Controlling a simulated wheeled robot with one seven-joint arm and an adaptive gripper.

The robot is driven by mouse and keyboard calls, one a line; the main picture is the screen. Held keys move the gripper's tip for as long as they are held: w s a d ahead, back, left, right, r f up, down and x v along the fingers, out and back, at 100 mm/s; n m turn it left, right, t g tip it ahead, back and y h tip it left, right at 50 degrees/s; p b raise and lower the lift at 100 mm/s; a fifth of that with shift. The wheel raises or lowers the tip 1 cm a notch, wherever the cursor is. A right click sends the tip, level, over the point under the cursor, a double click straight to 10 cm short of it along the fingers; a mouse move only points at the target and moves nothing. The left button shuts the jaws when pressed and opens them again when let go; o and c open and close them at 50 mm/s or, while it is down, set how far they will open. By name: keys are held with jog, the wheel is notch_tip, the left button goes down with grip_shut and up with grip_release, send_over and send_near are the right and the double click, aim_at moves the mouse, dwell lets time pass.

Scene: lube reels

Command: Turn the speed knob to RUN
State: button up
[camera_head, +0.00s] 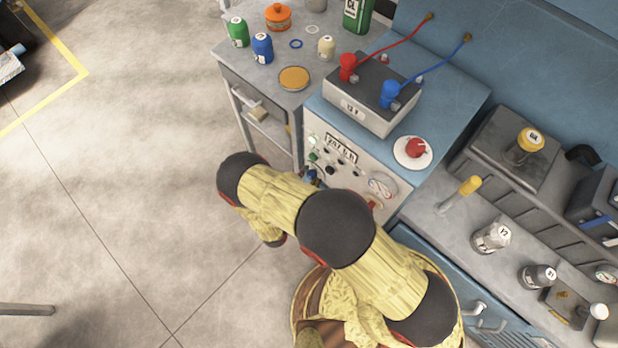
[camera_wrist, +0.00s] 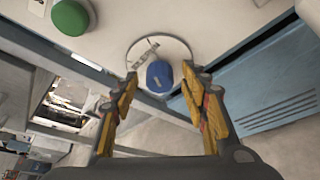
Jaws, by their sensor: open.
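A blue knob (camera_wrist: 160,75) sits on a round dial plate (camera_wrist: 172,47) on a light panel face. A small pale label strip lies on the plate at the knob's upper left, too small to read. I cannot tell which setting the knob points to. My gripper (camera_wrist: 160,74) is open, with its yellow fingers on either side of the knob; I cannot tell whether they touch it. In the head view, a small blue part (camera_head: 311,174) shows at the panel's lower edge, mostly hidden by my arm, and my fingers are not clear there.
A green button (camera_wrist: 70,17) is at the knob's upper left. The control panel (camera_head: 335,150) also carries a display and a gauge (camera_head: 382,187). A red knob (camera_head: 415,148) on a white disc and a battery (camera_head: 372,95) are on top. Open floor lies left.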

jog(key=v, duration=1.2)
dwell(0.4)
